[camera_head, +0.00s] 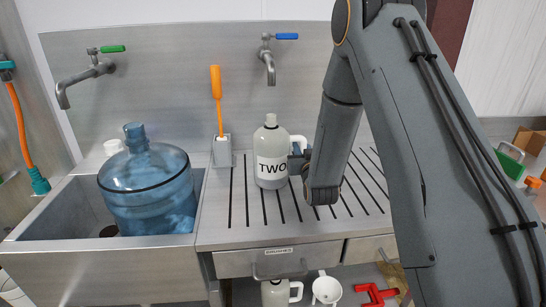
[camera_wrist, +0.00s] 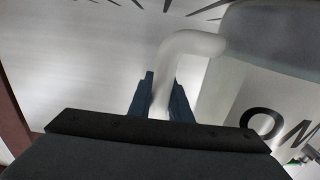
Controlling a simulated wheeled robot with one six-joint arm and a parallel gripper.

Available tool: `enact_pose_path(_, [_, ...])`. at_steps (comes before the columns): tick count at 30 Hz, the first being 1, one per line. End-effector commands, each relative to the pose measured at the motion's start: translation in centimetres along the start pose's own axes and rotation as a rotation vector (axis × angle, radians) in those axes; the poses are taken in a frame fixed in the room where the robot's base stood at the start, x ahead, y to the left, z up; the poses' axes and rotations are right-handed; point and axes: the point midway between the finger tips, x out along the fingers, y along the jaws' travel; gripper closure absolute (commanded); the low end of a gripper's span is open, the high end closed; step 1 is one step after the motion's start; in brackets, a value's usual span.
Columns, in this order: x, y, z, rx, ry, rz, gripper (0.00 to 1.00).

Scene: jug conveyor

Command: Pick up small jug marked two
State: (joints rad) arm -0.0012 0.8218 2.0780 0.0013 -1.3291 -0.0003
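The small jug marked TWO (camera_head: 271,152) is white with a cap and stands upright on the grooved drainboard. Its handle is on the right side. My gripper (camera_head: 297,160) reaches the handle from the right, and the arm hides part of that side. In the wrist view the pale handle (camera_wrist: 184,46) runs down between the dark blue fingers of my gripper (camera_wrist: 162,100). The fingers are close together and the handle fills the gap between them. Part of the jug's lettering shows at the right of the wrist view.
A large blue water bottle (camera_head: 150,190) stands in the sink (camera_head: 100,246) at left. Two taps (camera_head: 268,62) (camera_head: 88,78) stick out from the back wall. White vessels (camera_head: 326,289) and a red clamp (camera_head: 376,296) sit below the drainboard.

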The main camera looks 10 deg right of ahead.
Motion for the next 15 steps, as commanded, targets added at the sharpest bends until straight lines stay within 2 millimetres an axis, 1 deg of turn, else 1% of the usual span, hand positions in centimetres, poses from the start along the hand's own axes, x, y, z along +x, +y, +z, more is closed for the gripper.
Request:
enact_pose_path(1, [-0.01,0.01,-0.01,0.0,0.0,0.0,0.92])
enact_pose_path(3, [-0.01,0.0,-0.01,0.0,0.0,0.0,1.0])
enact_pose_path(15, [0.01,0.02,-0.14,0.001,0.003,0.0,1.0])
